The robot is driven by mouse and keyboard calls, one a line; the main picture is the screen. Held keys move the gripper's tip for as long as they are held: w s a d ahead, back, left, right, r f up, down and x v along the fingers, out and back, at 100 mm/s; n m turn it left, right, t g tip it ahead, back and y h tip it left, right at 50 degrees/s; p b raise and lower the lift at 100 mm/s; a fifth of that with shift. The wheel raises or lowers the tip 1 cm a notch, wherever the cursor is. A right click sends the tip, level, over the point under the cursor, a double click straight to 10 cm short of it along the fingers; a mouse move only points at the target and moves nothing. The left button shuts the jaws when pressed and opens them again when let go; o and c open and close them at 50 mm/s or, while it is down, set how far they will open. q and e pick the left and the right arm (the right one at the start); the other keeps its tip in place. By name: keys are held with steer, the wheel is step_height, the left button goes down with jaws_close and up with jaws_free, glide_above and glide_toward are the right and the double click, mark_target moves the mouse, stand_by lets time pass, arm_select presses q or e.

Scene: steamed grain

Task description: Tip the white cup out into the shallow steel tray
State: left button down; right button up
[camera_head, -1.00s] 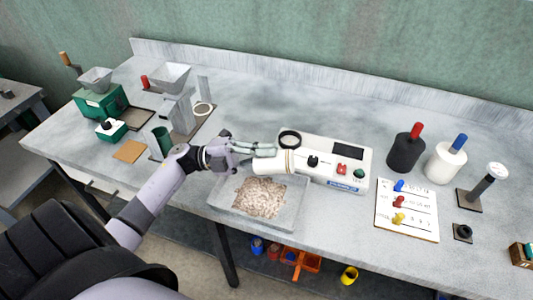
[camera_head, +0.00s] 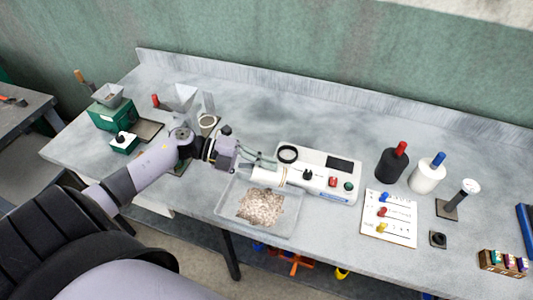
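The white cup (camera_head: 267,176) lies tipped on its side in the air, its tan-rimmed end pointing right, over the back part of the shallow steel tray (camera_head: 290,221). My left gripper (camera_head: 262,162) has its fingers along the cup and appears shut on it. A heap of pale, pinkish-beige grain (camera_head: 260,206) lies in the middle of the tray. The inside of the cup is not visible. My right gripper is not in view.
A white control box (camera_head: 341,168) with a black ring and buttons stands close behind and right of the cup. Black (camera_head: 391,164) and white (camera_head: 426,174) canisters, a label board (camera_head: 389,219) and a gauge stand further right. A green grinder (camera_head: 110,116) stands at the left.

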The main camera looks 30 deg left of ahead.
arm_select(q)
steer(key=shift+r+g+y+p, duration=0.3)
steer(key=shift+r+y+p, duration=0.1)
steer(key=shift+p, duration=0.45)
steer(key=shift+f, duration=0.15)
steer(key=shift+r+g+y+p, duration=0.3)
steer(key=shift+g+y+p, duration=0.1)
steer(key=shift+y+p, duration=0.65)
steer(key=shift+a+f+y, duration=0.1)
steer(key=shift+y, duration=0.25)
steer(key=y, duration=0.1)
steer(key=g+y, duration=0.1)
steer(key=shift+w+r+g+y, duration=0.1)
steer(key=shift+r+g+y, duration=0.15)
steer(key=shift+g+y, duration=0.35)
steer(key=shift+y, duration=0.3)
steer(key=shift+r+g+y+b, duration=0.2)
steer(key=shift+g+y+b, duration=0.15)
steer(key=shift+y, duration=0.45)
steer(key=y, duration=0.1)
steer(key=g+y, duration=0.2)
steer(key=y, duration=0.1)
steer(key=shift+d+r, duration=0.2)
steer(key=shift+r, duration=0.05)
steer(key=shift+y, duration=0.3)
steer(key=shift+a, duration=0.1)
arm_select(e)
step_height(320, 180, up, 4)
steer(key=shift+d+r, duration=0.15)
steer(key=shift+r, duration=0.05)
